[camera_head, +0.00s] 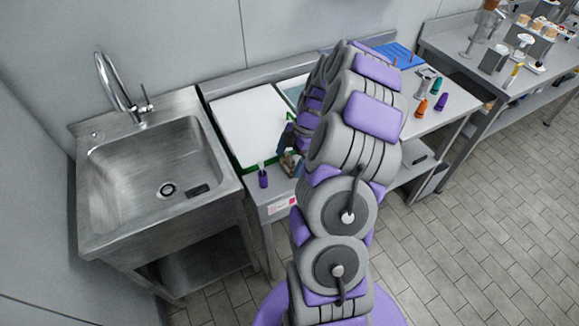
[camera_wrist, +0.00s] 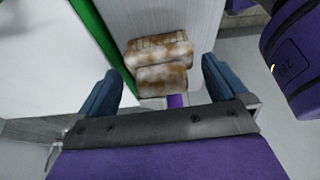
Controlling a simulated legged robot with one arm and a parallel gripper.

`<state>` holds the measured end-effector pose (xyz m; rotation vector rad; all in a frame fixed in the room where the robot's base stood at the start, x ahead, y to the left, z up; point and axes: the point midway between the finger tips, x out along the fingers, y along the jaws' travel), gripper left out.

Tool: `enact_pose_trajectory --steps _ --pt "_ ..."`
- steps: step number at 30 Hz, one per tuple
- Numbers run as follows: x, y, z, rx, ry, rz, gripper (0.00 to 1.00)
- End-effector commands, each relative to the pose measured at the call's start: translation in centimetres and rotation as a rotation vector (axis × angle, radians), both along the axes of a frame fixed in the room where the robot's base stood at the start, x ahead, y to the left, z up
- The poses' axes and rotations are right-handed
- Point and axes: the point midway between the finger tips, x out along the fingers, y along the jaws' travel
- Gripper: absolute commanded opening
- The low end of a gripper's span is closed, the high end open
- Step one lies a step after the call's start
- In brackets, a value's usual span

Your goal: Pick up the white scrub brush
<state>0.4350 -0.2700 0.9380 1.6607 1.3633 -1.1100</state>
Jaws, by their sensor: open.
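A mottled white-and-brown, block-like thing (camera_wrist: 162,68), which looks like the scrub brush, lies between my gripper's fingers in the wrist view. A short purple piece (camera_wrist: 175,101) shows just below it, partly hidden by my gripper. My gripper (camera_wrist: 161,75) is open, with one blue finger on each side of the thing and a visible gap to each. In the head view, the brownish thing (camera_head: 289,164) is at the table's front edge, just below my gripper (camera_head: 286,144). My arm hides part of that area.
A white board with a green edge (camera_head: 246,123) lies behind. A steel sink (camera_head: 160,165) is further left. Small coloured cones (camera_head: 421,108) stand at the table's right end.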

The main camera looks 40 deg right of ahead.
Motion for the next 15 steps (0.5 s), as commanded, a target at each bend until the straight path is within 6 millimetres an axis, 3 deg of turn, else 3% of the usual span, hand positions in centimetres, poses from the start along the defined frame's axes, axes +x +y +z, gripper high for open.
enact_pose_trajectory --steps 5,12,15 --pt "0.1 0.9 -2.4 0.003 0.005 0.002 1.0" --pt "0.1 0.9 -2.5 0.002 0.002 0.001 1.0" --pt "0.1 0.9 -2.5 0.002 0.002 0.001 0.9"
